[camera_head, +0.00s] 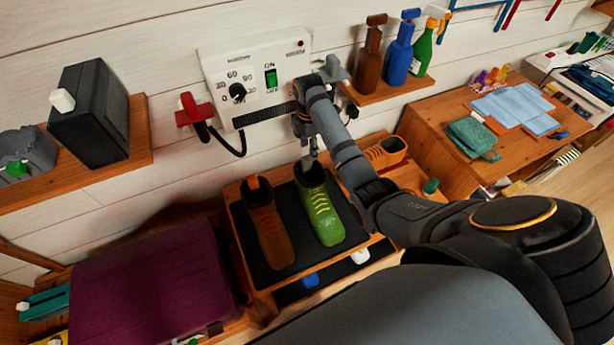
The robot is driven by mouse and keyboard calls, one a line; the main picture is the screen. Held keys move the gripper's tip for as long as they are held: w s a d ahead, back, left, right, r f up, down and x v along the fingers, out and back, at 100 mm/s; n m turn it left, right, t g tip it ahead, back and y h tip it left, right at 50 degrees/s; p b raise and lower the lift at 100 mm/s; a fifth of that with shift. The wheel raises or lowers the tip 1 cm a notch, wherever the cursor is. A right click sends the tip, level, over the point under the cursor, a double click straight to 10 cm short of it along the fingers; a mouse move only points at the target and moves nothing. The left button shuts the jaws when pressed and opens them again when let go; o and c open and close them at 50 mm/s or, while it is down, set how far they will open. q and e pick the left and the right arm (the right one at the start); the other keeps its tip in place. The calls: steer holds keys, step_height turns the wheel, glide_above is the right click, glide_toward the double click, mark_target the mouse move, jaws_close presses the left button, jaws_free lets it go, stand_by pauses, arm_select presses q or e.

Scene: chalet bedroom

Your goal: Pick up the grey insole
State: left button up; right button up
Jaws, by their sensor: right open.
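A green shoe (324,217) with yellow laces stands on a black mat (291,215) on a wooden stand. A small grey piece, apparently the grey insole (308,164), shows at its opening. My right gripper (310,149) points down just above that opening, with its jaws open. The fingertips are small and partly merge with the grey piece, so I cannot tell whether they touch it. A brown shoe (269,232) stands to the left, with an orange insole (252,183) sticking up from it. My left gripper is not in view.
A white control box (257,70) hangs on the wall behind the gripper. A shelf with several bottles (398,55) is at upper right. An orange shoe (386,152) sits behind my right arm. A purple case (150,285) lies at lower left.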

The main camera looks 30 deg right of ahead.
mark_target(307, 158)
steer(key=f, duration=0.2)
steer(key=shift+w+a+f+p, duration=0.1)
steer(key=shift+w+f+p, duration=0.15)
steer(key=shift+f+p, duration=0.1)
step_height(307, 158, down, 4)
steer(key=shift+a+r+p, duration=0.1)
steer(key=shift+a+p, duration=0.05)
steer(key=shift+p, duration=0.15)
steer(key=c, duration=0.7)
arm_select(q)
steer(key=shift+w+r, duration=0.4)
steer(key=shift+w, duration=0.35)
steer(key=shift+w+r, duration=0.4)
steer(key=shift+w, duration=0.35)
arm_select(e)
jaws_close()
